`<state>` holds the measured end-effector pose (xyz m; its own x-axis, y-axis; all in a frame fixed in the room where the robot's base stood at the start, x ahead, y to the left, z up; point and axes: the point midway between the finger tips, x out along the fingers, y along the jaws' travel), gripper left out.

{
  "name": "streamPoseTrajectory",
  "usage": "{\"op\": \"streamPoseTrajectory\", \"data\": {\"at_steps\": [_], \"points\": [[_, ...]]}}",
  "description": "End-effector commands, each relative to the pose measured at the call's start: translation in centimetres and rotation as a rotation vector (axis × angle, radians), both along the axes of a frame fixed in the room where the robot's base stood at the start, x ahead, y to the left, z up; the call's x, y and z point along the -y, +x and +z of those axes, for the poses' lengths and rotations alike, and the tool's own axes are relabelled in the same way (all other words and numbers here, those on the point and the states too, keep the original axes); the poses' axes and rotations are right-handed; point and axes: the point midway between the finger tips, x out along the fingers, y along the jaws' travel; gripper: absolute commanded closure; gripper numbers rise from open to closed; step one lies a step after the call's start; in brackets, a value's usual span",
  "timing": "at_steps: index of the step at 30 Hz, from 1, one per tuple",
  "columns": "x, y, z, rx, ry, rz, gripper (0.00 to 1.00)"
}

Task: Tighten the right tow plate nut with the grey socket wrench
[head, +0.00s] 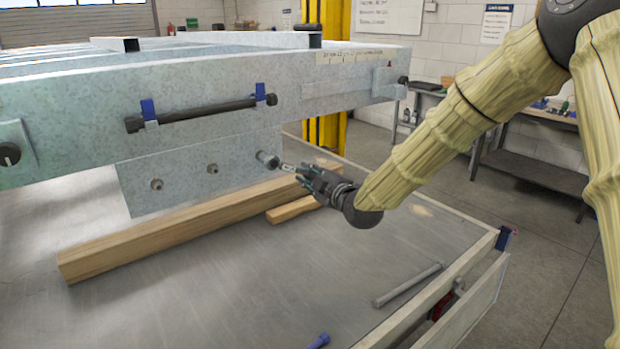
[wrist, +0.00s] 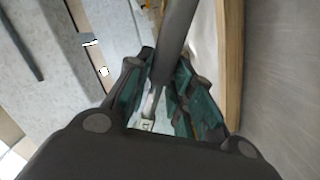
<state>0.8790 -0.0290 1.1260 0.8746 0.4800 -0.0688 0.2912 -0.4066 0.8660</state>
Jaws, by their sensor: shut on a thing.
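The tow plate (head: 190,178) hangs below the galvanised trailer beam. Its left nut (head: 156,184) and middle nut (head: 212,168) are bare. The grey socket wrench (head: 285,166) has its round socket head (head: 267,159) at the plate's right end, where the right nut is hidden behind it; I cannot tell how fully it is seated. My gripper (head: 308,178) is shut on the wrench, just right of the plate. In the wrist view the grey wrench shaft (wrist: 178,35) runs between the teal-padded fingers of my gripper (wrist: 162,88).
A long wooden beam (head: 170,230) and a short wood block (head: 293,207) lie below the plate. A grey bar (head: 407,285) and a blue-ended tool (head: 318,341) lie on the bench (head: 235,295). A dark bar (head: 205,112) sits in blue clips above. The bench front is mostly clear.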

Motion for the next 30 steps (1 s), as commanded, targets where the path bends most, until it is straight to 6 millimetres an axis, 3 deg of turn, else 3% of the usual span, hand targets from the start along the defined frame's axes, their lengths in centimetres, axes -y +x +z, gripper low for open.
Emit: {"op": "streamPoseTrajectory", "data": {"at_steps": [22, 23, 26, 30], "points": [[-0.67, 0.86, 0.11, 0.002, 0.001, 0.0, 1.0], [-0.67, 0.86, 0.11, 0.002, 0.001, 0.0, 0.83], [-0.67, 0.85, 0.11, 0.002, 0.001, 0.0, 1.0], [-0.67, 0.85, 0.1, 0.001, 0.001, 0.0, 1.0]]}}
